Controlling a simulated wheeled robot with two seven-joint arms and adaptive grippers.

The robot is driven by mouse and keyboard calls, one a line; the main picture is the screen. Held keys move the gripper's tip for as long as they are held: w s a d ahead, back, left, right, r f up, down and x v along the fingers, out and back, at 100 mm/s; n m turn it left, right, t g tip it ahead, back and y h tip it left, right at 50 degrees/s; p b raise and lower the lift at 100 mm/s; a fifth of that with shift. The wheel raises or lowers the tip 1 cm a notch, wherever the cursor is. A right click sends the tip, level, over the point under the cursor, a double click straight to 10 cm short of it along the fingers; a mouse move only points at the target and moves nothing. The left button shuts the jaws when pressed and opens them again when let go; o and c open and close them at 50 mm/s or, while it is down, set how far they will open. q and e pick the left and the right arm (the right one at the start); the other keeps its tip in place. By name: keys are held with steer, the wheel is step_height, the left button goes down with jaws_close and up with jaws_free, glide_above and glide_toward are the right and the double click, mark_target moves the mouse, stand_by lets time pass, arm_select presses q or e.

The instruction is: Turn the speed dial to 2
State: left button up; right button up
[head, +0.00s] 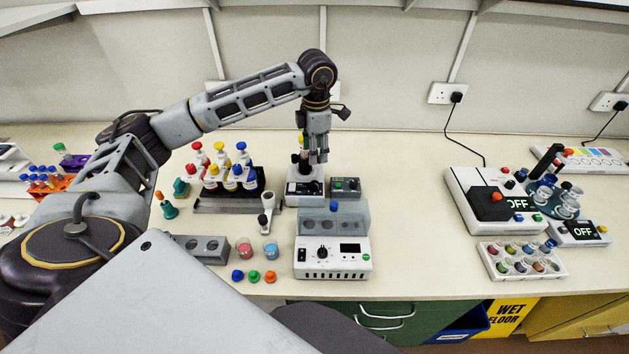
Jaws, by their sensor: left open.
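My left gripper (318,158) is open and points down, above and behind the small white device (304,188) at the middle of the bench. A dark upright part of that device stands beside the fingers; whether they touch it cannot be told. A dark grey control box (346,188) with small knobs sits just right of it. In front stands a white box (333,262) with a grey clear lid, a black dial (323,253) and a dark display. Which dial is the speed dial, and any numbers or pointer setting, are too small to read. My right gripper is out of view.
A rack of colour-capped bottles (228,201) stands left of the gripper. A grey block (201,248), beakers (270,250) and coloured caps (254,276) lie in front left. Devices showing OFF (519,203) stand at right. The bench between is clear.

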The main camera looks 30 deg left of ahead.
mark_target(314, 183)
arm_select(q)
steer(key=f+p, duration=0.1)
steer(key=f, duration=0.3)
steer(key=f+p, duration=0.1)
steer(key=f, duration=0.4)
steer(key=f+p, duration=0.1)
steer(key=f, duration=0.3)
steer(key=shift+w+a+f, duration=0.25)
steer(key=shift+f, duration=0.05)
steer(key=shift+c, duration=0.5)
steer(key=c, duration=0.9)
